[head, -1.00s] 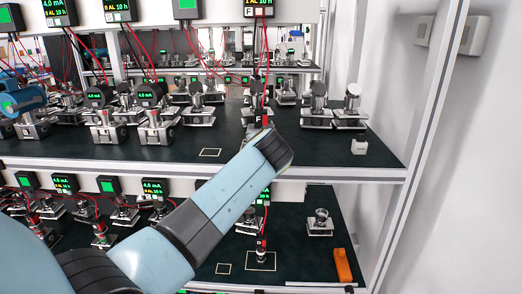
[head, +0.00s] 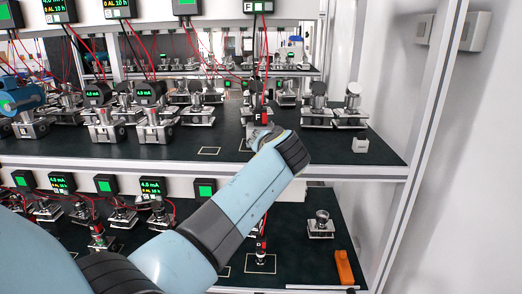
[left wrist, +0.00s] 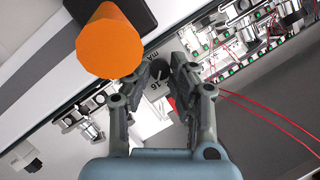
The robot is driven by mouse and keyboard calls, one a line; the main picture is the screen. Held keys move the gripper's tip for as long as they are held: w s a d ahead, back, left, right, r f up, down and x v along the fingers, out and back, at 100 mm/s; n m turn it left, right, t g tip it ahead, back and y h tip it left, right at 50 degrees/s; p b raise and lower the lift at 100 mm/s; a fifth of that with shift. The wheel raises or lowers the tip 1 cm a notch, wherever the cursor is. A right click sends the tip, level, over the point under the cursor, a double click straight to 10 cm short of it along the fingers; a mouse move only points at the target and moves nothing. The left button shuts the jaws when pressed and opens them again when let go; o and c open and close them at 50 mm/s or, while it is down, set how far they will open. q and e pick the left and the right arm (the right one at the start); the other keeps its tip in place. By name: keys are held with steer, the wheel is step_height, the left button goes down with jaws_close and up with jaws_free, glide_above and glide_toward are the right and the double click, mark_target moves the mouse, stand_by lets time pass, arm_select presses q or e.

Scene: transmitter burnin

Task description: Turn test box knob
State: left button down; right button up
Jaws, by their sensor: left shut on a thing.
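In the left wrist view my left gripper (left wrist: 162,70) is shut on a small dark knob (left wrist: 159,72). The knob sits on a grey box face (left wrist: 157,90) with a "16" and "mA" printed around it, and a finger stands on each side of it. In the head view my left gripper (head: 262,135) reaches to the middle shelf by a red clip on hanging red wires (head: 265,112). My own wrist hides most of the fingers and the box there.
Transmitters (head: 103,125) stand in rows on the dark middle shelf (head: 385,150). A white block (head: 360,145) lies at its right. An orange object (head: 343,266) stands on the lower shelf. An orange cylinder (left wrist: 110,42) is close to the gripper in the wrist view. A frame post (head: 425,120) stands at right.

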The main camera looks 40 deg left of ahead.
arm_select(q)
steer(key=c, duration=1.2)
jaws_free()
steer(key=shift+o, duration=0.2)
steer(key=shift+p, duration=0.35)
steer(key=n+h+p, duration=0.1)
steer(key=s+r+n+h+p, duration=0.1)
steer(key=p, duration=0.1)
steer(key=shift+d+n+t, duration=0.2)
steer(key=shift+n+t, duration=0.1)
steer(key=shift+t, duration=0.1)
steer(key=p+v, duration=0.5)
steer(key=v, duration=0.4)
steer(key=s+d+f+m+g+h+b, duration=0.1)
steer(key=s+f+b, duration=0.2)
steer(key=f, duration=0.9)
steer(key=s+d+f+m+g+h+b, duration=0.1)
steer(key=s+f, duration=0.4)
steer(key=f, duration=0.7)
steer(key=s+d+f+m+g+h+b, duration=0.1)
steer(key=s+f+b, duration=0.3)
steer(key=f, duration=0.8)
steer(key=shift+s+d+m+g+h+b, duration=0.2)
steer(key=shift+s+m+g+h+b, duration=0.15)
steer(key=shift+m+h+b, duration=0.4)
